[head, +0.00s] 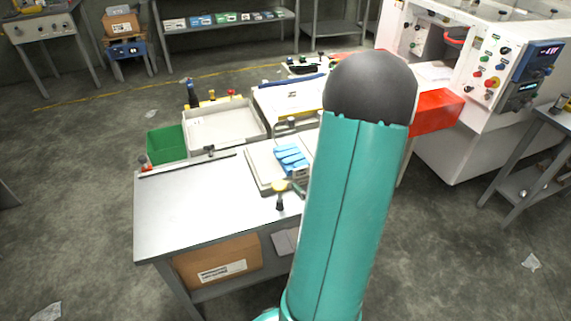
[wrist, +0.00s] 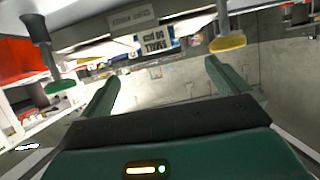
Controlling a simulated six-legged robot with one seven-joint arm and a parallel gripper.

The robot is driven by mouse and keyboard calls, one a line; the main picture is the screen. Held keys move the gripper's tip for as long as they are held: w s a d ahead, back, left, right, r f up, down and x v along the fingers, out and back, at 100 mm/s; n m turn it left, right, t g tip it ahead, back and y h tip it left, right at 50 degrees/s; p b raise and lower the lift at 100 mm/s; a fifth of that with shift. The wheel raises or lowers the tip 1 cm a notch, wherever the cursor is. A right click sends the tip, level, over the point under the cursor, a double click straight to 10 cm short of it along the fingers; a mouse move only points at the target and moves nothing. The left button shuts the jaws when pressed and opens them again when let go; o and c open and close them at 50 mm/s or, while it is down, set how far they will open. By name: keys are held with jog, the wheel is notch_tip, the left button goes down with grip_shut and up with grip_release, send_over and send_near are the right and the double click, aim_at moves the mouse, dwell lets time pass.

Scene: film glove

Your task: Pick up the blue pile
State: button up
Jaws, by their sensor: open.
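The blue pile (head: 291,158) looks like a stack of flat blue gloves. It lies on a pale tray (head: 262,172) on the grey workbench in the head view, just left of my teal arm, which hides what lies behind it. I cannot make out the pile for sure in the wrist view. My gripper (wrist: 162,72) shows in the wrist view with its two green fingers wide apart and nothing between them. The head view does not show the gripper.
A green bin (head: 166,144) and a larger pale tray (head: 222,124) stand at the bench's back left. The bench's left part (head: 190,205) is mostly clear. A yellow-topped post (head: 279,192) stands in front of the pile. A white machine (head: 450,145) stands right.

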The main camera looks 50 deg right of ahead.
aim_at(302, 170)
jog(key=x, duration=0.9)
jog(key=shift+s+d+f, duration=0.2)
jog(key=shift+s+d, duration=0.05)
jog(key=shift+d, duration=0.2)
jog(key=x, duration=0.4)
jog(key=shift+w+f, duration=0.2)
jog(key=shift+w, duration=0.1)
jog(key=c, duration=1.1)
jog(key=shift+r, duration=0.1)
jog(key=shift+c, duration=0.2)
